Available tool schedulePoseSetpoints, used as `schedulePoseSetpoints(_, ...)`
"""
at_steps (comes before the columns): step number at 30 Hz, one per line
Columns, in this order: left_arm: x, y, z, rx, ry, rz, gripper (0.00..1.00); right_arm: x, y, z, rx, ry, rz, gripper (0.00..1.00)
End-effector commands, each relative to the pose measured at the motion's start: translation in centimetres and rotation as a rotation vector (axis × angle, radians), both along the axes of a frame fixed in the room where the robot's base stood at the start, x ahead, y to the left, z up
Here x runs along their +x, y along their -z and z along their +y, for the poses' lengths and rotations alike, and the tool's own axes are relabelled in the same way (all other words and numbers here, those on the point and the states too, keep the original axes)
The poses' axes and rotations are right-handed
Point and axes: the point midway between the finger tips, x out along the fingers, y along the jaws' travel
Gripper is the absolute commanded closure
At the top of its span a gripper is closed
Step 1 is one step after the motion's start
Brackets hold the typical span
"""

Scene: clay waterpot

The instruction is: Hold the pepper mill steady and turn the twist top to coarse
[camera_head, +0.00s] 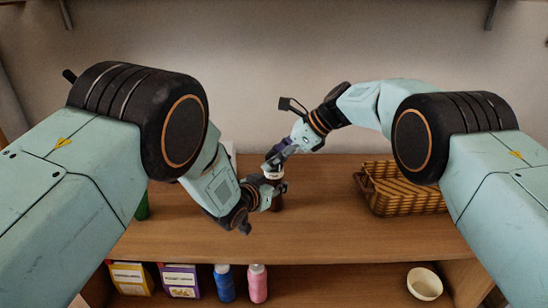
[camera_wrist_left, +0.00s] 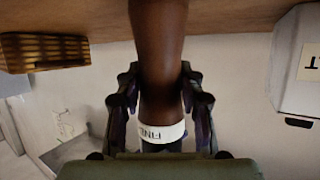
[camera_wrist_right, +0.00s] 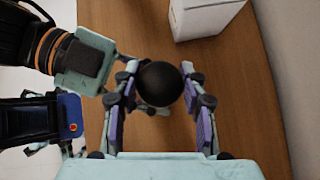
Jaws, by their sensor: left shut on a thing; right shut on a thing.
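The pepper mill (camera_head: 278,198) stands upright on the wooden table, mostly hidden by my grippers in the head view. In the left wrist view its dark brown body (camera_wrist_left: 160,45) has a white band (camera_wrist_left: 163,132) with lettering that looks like "FINE". My left gripper (camera_head: 268,191) is shut on the body, a finger on each side, also in the left wrist view (camera_wrist_left: 160,85). The round black twist top (camera_wrist_right: 160,83) lies between the fingers of my right gripper (camera_wrist_right: 160,90), which is shut on it from above. That gripper also shows in the head view (camera_head: 274,165).
A wicker basket (camera_head: 400,190) stands to the right on the table. A white box (camera_wrist_right: 205,15) stands near the mill, also in the left wrist view (camera_wrist_left: 297,85). A green thing (camera_head: 142,208) shows at left. Boxes, blue and pink bottles, and a bowl (camera_head: 424,283) are below.

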Motion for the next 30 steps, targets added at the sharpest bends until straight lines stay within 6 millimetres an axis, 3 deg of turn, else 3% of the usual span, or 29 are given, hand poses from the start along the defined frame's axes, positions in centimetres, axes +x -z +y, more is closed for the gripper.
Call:
schedulePoseSetpoints(20,-0.08,-0.06,-0.30,0.004,0.009,-0.005,1.00,-0.09,-0.01,0.08,-0.002,-0.039,-0.002,0.89)
schedulePoseSetpoints(21,-0.08,-0.06,-0.29,0.004,0.009,-0.005,1.00,-0.09,-0.01,0.08,-0.002,-0.039,-0.002,0.57)
schedulePoseSetpoints(30,-0.03,-0.07,-0.16,0.002,0.005,-0.003,1.00,-0.08,0.01,-0.01,-0.002,-0.038,-0.001,0.34)
